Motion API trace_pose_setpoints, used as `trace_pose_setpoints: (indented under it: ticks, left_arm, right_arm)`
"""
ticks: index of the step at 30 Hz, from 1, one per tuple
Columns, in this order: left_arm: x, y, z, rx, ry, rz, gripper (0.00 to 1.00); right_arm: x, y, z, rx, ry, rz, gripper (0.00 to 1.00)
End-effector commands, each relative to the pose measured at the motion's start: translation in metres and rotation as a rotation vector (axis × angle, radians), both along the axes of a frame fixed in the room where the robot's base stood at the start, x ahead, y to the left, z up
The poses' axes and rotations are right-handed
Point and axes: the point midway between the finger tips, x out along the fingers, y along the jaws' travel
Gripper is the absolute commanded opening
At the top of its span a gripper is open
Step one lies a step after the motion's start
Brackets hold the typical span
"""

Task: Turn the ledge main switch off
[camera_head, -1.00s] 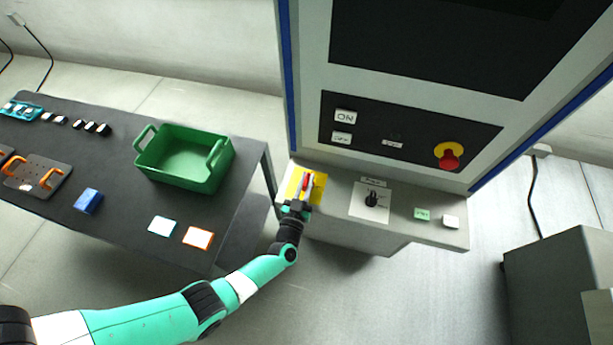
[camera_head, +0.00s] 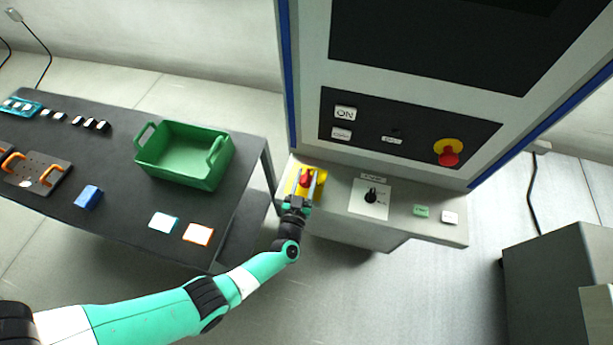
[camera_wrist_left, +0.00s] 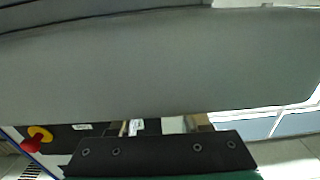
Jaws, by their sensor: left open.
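The ledge main switch is a red handle (camera_head: 305,178) on a yellow plate (camera_head: 319,193) at the left end of the grey ledge (camera_head: 338,203). My left gripper (camera_head: 306,181) is over it, its fingers open and pointing at the switch, one on each side of the red handle. The fingers and wrist hide part of the plate, and I cannot tell if they touch the handle. In the left wrist view the switch is not visible; a grey surface fills most of it. My right gripper is not in view.
The ledge also holds a black rotary knob (camera_head: 371,195), a green button (camera_head: 421,210) and a white button (camera_head: 450,217). A red emergency stop (camera_head: 448,157) sits on the panel above. A dark table with a green crate (camera_head: 184,182) stands left.

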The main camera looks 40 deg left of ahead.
Motion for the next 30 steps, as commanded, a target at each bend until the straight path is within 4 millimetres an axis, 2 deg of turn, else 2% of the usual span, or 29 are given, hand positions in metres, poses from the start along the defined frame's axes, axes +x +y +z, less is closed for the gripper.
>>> trace_pose_setpoints:
  ticks: [5,12,16,21,30]
  left_arm:
    - [-0.021,-0.013,0.003,0.000,0.004,-0.004,0.47]
    - [-0.070,-0.043,0.003,0.000,0.004,-0.006,0.47]
    - [-0.088,-0.055,0.002,0.001,0.001,-0.005,0.47]
    - [-0.098,-0.059,0.001,0.000,-0.001,-0.001,0.47]
    - [-0.098,-0.059,0.000,0.001,-0.001,0.000,0.47]
  right_arm:
    - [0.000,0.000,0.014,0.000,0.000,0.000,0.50]
    - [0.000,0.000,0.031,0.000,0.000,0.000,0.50]
    - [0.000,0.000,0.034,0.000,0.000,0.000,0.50]
    - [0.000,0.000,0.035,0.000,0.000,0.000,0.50]
    - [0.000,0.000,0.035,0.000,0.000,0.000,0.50]
